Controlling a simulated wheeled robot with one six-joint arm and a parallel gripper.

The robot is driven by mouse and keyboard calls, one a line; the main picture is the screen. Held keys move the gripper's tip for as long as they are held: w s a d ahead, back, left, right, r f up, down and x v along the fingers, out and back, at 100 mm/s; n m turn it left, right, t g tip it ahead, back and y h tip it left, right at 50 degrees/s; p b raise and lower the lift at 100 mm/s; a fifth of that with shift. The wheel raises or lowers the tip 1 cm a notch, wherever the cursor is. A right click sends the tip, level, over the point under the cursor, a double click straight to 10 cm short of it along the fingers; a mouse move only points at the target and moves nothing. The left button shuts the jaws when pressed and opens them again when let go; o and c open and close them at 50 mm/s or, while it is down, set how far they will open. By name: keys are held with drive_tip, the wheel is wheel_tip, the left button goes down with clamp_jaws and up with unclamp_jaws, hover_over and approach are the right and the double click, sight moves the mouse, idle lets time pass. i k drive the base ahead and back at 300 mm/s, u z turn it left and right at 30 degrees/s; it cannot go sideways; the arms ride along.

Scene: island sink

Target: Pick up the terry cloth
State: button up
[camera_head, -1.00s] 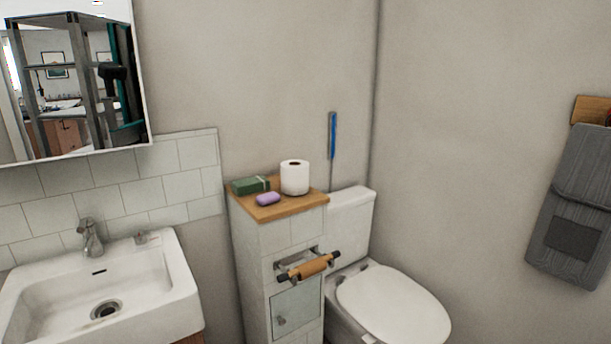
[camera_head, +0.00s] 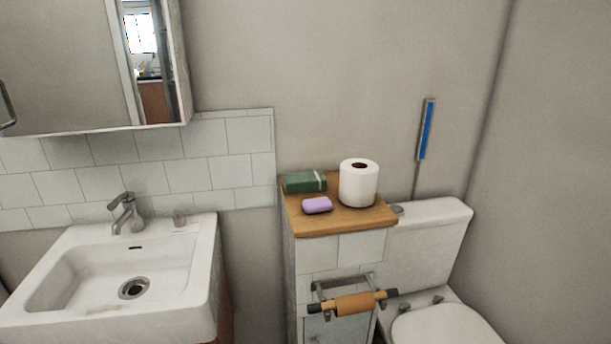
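No cloth that I can clearly name as the terry cloth shows in the head view now. A small dark green block with a pale band (camera_head: 305,182) lies on the wooden top of the tiled cabinet; I cannot tell whether it is folded cloth or a wrapped bar. My gripper is not in view.
The wooden top (camera_head: 345,222) also holds a purple soap (camera_head: 317,205) and a white paper roll (camera_head: 358,184). A holder with a brown roll (camera_head: 354,303) sticks out below. The sink (camera_head: 75,270) is left, the toilet (camera_head: 430,245) right, a mirror cabinet (camera_head: 85,70) above.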

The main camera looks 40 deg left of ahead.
sight(308, 181)
drive_tip(key=u, duration=0.4)
drive_tip(key=i, duration=0.7)
drive_tip(key=u, duration=1)
drive_tip(key=i, duration=0.55)
drive_tip(key=u, duration=0.45)
